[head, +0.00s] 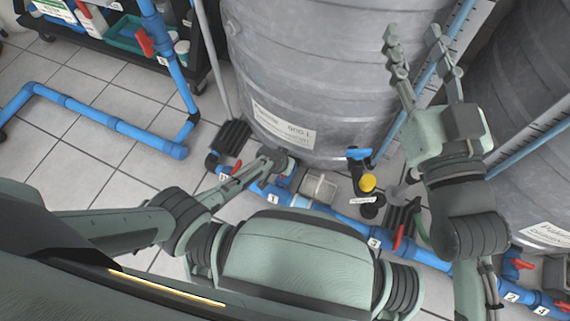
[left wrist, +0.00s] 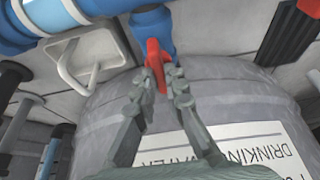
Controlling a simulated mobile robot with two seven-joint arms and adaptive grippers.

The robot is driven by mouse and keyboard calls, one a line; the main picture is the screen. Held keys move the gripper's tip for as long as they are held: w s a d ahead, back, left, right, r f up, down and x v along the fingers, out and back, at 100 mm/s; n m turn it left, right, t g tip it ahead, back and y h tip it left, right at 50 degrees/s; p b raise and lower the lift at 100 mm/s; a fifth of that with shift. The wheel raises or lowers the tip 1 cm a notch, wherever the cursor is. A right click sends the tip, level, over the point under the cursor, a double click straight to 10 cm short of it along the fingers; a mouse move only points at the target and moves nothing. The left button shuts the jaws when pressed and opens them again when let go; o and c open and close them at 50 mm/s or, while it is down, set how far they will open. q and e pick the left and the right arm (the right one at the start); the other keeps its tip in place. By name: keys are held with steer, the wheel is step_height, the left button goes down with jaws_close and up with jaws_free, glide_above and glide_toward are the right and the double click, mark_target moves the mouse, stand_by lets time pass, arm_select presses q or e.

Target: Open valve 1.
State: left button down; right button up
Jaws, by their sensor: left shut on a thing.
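In the head view, label 1 (head: 273,198) is on the blue pipe run at the foot of the large grey tank. My left gripper (head: 264,166) reaches in from the left just above this label, and a bit of red handle (head: 238,165) shows beside its fingers. In the left wrist view, my left gripper (left wrist: 158,85) is shut on a red valve handle (left wrist: 154,60), with a finger on each side. The handle sits on a blue valve body (left wrist: 153,28). My right gripper (head: 418,55) is open and empty, raised in front of the grey tanks.
The grey tank (head: 320,70) stands right behind the valves. Another red handle (head: 398,238) is near label 3 (head: 373,243), and one more (head: 522,264) is at the lower right. Blue pipe (head: 90,115) runs over the tiled floor at left.

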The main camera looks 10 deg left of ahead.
stand_by(0.3)
arm_select(q)
steer(key=c, duration=1.6)
jaws_free()
steer(key=shift+s+r, duration=0.1)
steer(key=v, duration=1.1)
steer(key=shift+r, duration=0.4)
